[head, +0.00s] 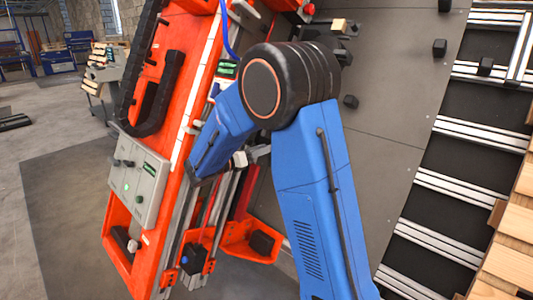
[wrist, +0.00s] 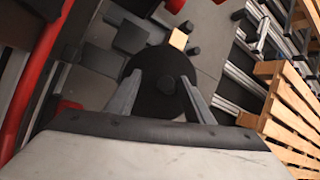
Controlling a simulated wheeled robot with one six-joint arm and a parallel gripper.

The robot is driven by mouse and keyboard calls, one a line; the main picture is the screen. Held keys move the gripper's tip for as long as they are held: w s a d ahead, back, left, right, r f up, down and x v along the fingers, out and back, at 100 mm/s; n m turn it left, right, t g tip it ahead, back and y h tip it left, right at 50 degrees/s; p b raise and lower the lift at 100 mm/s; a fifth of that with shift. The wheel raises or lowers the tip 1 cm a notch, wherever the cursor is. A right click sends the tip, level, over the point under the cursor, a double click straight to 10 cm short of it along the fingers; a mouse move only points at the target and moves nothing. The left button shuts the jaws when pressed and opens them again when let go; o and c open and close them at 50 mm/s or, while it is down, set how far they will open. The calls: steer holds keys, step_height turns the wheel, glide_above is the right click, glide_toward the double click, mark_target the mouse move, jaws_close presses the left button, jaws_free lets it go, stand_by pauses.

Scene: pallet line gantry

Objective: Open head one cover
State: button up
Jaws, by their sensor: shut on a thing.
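My gripper (wrist: 162,78) shows in the wrist view, with its two grey fingers on either side of a dark round part (wrist: 154,108). It is shut on this part, which has a small raised knob at its middle. I cannot tell for sure whether this dark part belongs to the head one cover. In the head view my blue arm crosses the middle of the picture, and I cannot make out the fingers or the cover there.
An orange machine frame (head: 182,85) stands left of my arm, carrying a grey control box (head: 138,182) with a green light. A small wooden block (head: 340,25) shows beyond. Wooden pallet boards (head: 510,225) and metal rails (head: 455,188) lie at the right. Open floor lies at the left.

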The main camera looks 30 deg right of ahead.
steer(key=shift+s+d+f, duration=0.35)
steer(key=shift+s+d, duration=0.4)
steer(key=shift+d, duration=0.1)
steer(key=shift+s+d+f, duration=0.3)
steer(key=shift+s+d, duration=0.45)
steer(key=shift+d, duration=0.05)
steer(key=shift+s+f, duration=0.1)
steer(key=s+a, duration=0.3)
steer(key=a, duration=1.4)
steer(key=s+d+f+m+g+y, duration=0.1)
steer(key=s+d+m+y, duration=0.2)
steer(key=s, duration=0.4)
steer(key=s+d+f+m+g+y, duration=0.1)
steer(key=s+d+m+y, duration=0.1)
steer(key=s+m+y, duration=0.2)
steer(key=s+d+f+m+g+y, duration=0.1)
steer(key=s+d+m+y, duration=0.2)
steer(key=s+m, duration=0.4)
steer(key=shift+s+d+f+g+y, duration=0.2)
steer(key=shift+s+d+g+y, duration=0.25)
steer(key=shift+s, duration=2.3)
steer(key=shift+a, duration=0.1)
